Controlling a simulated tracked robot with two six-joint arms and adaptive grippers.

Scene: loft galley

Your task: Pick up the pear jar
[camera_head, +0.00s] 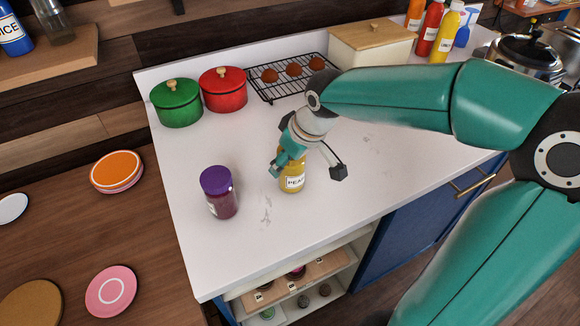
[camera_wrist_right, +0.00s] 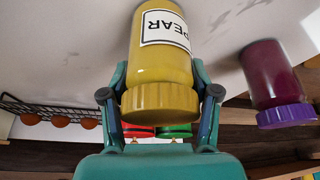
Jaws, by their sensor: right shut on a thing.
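The pear jar (camera_head: 292,183) is yellow with a white label, at the middle of the white counter in the head view. It fills the centre of the right wrist view (camera_wrist_right: 160,65), with its yellow lid toward me and the label reading PEAR. My right gripper (camera_head: 297,160) reaches it from above and is shut on it, with a finger on either side near the lid. The gripper hides the jar's top in the head view. I cannot tell whether the jar's base touches the counter. My left gripper is not in view.
A purple-lidded jar (camera_head: 219,192) stands left of the pear jar. A green pot (camera_head: 177,104), a red pot (camera_head: 224,91), a wire rack (camera_head: 262,92) with reddish-brown round items and a bread box (camera_head: 372,50) line the back. The counter's front right is clear.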

